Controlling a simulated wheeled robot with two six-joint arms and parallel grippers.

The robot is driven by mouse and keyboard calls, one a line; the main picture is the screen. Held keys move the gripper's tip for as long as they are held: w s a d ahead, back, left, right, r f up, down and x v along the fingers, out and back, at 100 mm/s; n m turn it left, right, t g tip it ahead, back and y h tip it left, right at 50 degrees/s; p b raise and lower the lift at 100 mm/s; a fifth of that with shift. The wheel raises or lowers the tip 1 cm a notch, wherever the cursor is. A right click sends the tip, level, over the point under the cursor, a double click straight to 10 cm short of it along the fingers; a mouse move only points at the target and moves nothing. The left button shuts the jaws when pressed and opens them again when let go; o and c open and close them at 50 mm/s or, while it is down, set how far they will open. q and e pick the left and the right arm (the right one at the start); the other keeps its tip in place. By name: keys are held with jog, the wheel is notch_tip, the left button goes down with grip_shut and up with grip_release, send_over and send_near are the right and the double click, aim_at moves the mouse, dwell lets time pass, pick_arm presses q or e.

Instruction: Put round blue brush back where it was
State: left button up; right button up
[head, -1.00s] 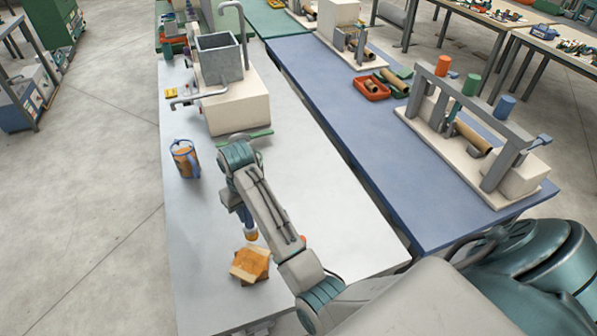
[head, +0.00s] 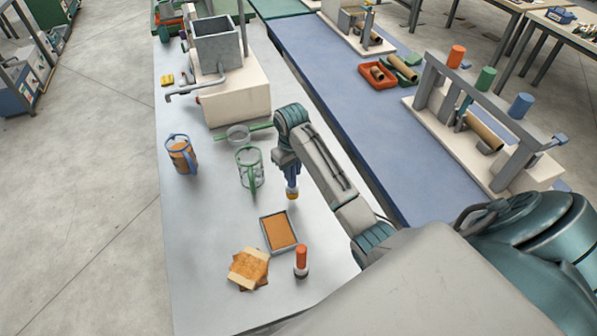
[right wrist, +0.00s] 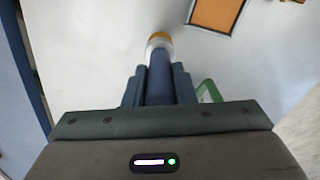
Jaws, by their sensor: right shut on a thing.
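My right gripper (head: 289,166) is shut on the round blue brush (head: 292,183) above the white table (head: 215,210). The brush hangs about upright, its pale and orange-yellow end pointing down. In the right wrist view the blue brush (right wrist: 160,75) lies between the two fingers (right wrist: 159,88), its orange end facing away. The brush's upper part is hidden by the gripper in the head view. My left gripper is out of view.
A blue-rimmed jug (head: 182,156) stands farther left. Nearer are an orange-filled tray (head: 279,232), an upright red-topped object (head: 301,261) and stacked brownish slabs (head: 247,266). A machine (head: 233,97) stands behind.

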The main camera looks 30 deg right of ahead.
jog(key=shift+d, duration=0.35)
jog(key=shift+s+d+r, duration=0.1)
jog(key=shift+d+r, duration=0.05)
jog(key=shift+d, duration=0.1)
jog(key=f+p, duration=0.1)
jog(key=f, duration=0.1)
jog(key=f+p, duration=0.1)
jog(key=shift+d+f+p, duration=0.35)
jog(key=shift+d+p, duration=0.05)
jog(key=shift+f, duration=0.1)
jog(key=o, duration=1)
jog(key=shift+f, duration=0.1)
